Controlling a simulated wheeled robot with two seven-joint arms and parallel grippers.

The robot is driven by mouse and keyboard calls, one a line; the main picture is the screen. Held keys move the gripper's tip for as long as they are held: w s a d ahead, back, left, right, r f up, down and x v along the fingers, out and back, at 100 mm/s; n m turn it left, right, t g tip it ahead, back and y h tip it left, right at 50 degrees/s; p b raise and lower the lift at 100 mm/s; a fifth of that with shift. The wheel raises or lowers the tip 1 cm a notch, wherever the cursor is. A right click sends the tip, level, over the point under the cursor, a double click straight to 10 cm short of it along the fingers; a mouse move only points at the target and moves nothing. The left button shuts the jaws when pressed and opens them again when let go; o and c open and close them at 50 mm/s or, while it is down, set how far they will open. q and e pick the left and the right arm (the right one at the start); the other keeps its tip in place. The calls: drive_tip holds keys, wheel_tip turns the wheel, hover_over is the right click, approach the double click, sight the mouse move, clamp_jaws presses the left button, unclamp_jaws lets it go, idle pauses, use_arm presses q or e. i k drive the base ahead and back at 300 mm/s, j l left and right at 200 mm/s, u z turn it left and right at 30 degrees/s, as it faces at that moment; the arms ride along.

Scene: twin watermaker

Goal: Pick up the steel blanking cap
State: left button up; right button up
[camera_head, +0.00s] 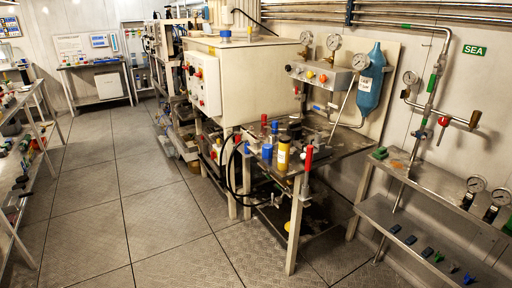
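I cannot pick out the steel blanking cap for certain; many small parts in this view are too small to tell. Neither of my grippers is in view. A steel workbench (347,151) at center right carries valves, a yellow cylinder (283,154) and red-handled fittings (308,158). A steel wall shelf (426,180) at the right holds a green part (380,153) and pressure gauges (475,184). A lower shelf (385,217) below it holds several small dark, blue and green parts.
A large pale tank unit (245,75) stands behind the workbench. A blue cylinder (370,82) and piping are on the right wall. Racks (38,150) with small items line the left edge. A table (92,65) stands at the back. The tiled floor (130,200) between is clear.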

sight(257, 143)
drive_tip(key=i+j+z, duration=0.25)
drive_tip(key=i+j, duration=0.6)
